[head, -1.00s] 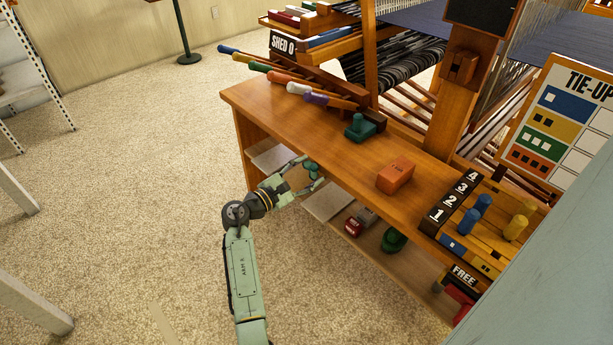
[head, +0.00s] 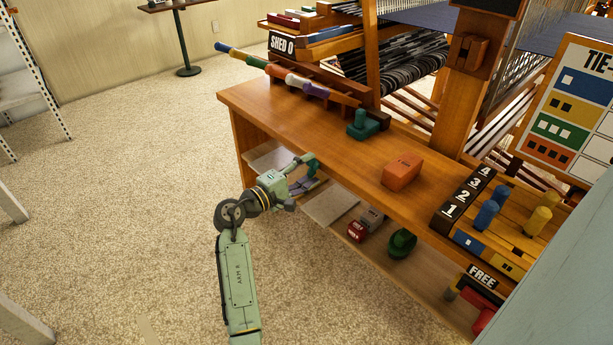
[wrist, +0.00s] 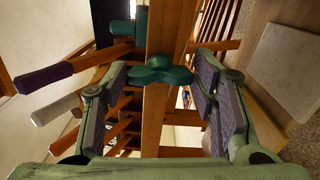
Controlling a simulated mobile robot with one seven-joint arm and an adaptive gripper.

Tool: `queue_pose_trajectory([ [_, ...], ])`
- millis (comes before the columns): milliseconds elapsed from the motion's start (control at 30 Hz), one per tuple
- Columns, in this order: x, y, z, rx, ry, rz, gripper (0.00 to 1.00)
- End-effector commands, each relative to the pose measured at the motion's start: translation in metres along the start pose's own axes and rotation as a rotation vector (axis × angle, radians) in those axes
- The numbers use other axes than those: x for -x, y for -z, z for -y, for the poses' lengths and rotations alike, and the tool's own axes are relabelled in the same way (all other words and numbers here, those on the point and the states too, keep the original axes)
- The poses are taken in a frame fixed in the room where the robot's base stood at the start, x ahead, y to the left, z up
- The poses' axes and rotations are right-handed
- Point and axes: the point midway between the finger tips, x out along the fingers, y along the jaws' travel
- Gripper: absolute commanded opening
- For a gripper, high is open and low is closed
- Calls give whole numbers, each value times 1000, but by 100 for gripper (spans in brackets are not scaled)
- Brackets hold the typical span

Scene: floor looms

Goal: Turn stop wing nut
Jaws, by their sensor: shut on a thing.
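The teal wing nut (wrist: 160,75) is in the middle of the wrist view, its two wings spread sideways in front of a wooden edge. In the head view my gripper (head: 305,174) is at the front edge of the wooden bench (head: 300,120), and the wing nut (head: 313,164) is partly hidden by the fingers. A teal block with an upright knob (head: 362,124) stands on the bench top behind it.
An orange block (head: 401,172) sits on the bench, with numbered pegs (head: 487,213) to its right. Coloured lever handles (head: 290,78) line the back left. A lower shelf (head: 335,208) holds several small items.

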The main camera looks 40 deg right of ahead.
Motion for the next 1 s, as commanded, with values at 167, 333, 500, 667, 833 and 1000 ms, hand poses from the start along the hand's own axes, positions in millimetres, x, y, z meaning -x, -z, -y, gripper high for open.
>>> queue_pose_trajectory([
  [167,0,0,1,-49,1,0,25],
  [333,0,0,0,-67,1,1,25],
  [500,0,0,0,-69,1,1,25],
  [667,0,0,0,-68,1,1,25],
  [833,0,0,0,-67,1,1,62],
  [1000,0,0,0,-67,1,0,73],
])
